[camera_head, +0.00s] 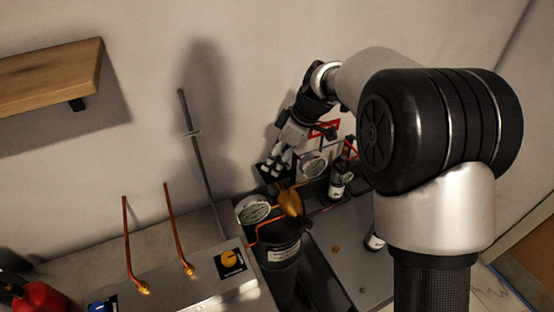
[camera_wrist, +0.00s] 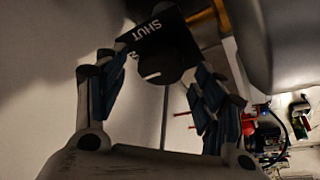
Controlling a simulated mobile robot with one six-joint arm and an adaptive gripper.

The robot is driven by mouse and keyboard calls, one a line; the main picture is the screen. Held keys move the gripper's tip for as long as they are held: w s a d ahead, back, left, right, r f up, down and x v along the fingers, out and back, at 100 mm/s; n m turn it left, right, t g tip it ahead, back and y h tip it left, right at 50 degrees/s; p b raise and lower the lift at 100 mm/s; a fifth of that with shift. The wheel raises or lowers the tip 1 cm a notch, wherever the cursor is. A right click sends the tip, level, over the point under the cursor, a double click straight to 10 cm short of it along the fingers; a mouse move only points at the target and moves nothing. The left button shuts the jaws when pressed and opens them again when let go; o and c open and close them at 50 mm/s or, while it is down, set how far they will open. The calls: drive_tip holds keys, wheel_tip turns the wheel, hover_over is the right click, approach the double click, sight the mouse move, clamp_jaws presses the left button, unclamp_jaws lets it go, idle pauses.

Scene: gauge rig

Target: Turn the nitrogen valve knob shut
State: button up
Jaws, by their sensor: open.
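In the wrist view a black plate marked SHUT (camera_wrist: 155,35) carries a dark round knob (camera_wrist: 160,70). My gripper (camera_wrist: 158,88) is open, with one finger on each side of the knob. I cannot tell whether the fingers touch it. In the head view my gripper (camera_head: 277,164) reaches down from the upper right to a small black plate (camera_head: 264,173) behind the gauges. The knob there is hidden by the fingers. No nitrogen label is readable.
A dark cylinder (camera_head: 281,270) with a brass-coloured top (camera_head: 290,200) and a round gauge (camera_head: 252,209) stands in front of my gripper.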

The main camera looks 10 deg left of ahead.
drive_tip(key=shift+a+f, duration=0.25)
drive_tip(key=shift+f, duration=0.25)
drive_tip(key=c, duration=1.1)
